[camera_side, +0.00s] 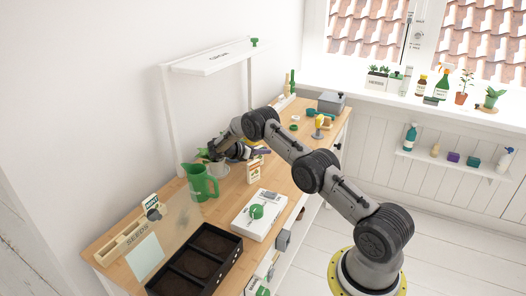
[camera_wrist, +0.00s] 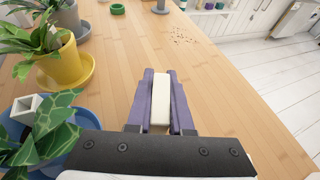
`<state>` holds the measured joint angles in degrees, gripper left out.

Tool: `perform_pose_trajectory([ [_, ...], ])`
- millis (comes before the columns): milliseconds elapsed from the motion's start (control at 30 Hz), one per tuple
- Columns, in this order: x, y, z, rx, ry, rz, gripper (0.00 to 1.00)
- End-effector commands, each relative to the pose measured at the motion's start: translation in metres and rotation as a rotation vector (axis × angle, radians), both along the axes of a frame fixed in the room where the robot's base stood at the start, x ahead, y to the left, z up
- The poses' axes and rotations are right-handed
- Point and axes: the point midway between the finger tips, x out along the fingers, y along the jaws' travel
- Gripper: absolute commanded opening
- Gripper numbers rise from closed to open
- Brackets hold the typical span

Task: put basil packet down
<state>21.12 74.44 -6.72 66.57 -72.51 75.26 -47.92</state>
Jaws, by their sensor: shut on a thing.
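The basil packet (camera_side: 254,171) is upright, pale with an orange and green front, below my gripper (camera_side: 261,151) in the side view. In the wrist view the packet's cream top edge (camera_wrist: 160,104) lies between the purple fingers of my gripper (camera_wrist: 160,75), which are shut on it. The packet's lower end is at or just above the wooden desk (camera_side: 222,206); I cannot tell whether it touches. Its printed front is hidden in the wrist view.
A green jug (camera_side: 201,182) and a white box (camera_side: 258,214) stand near the packet. In the wrist view, potted plants, one in a yellow pot (camera_wrist: 60,65), crowd the left. Scattered seeds (camera_wrist: 183,36) lie farther off. Bare desk lies ahead and right.

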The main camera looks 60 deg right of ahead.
Motion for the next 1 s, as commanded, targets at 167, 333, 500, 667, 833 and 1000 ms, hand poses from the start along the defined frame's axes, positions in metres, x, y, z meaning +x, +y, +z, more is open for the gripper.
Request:
perform_pose_trajectory([
  [167, 0.0, 0.0, -0.003, 0.0, 0.001, 0.0, 0.0],
  [333, 0.0, 0.0, -0.004, 0.0, 0.001, -0.001, 0.42],
  [500, 0.0, 0.0, -0.003, 0.0, 0.001, -0.001, 0.49],
  [667, 0.0, 0.0, -0.003, 0.0, 0.001, 0.0, 0.49],
  [833, 0.004, 0.009, 0.005, -0.001, 0.001, 0.002, 0.49],
  [1000, 0.016, 0.037, 0.017, -0.002, -0.001, 0.004, 0.49],
])
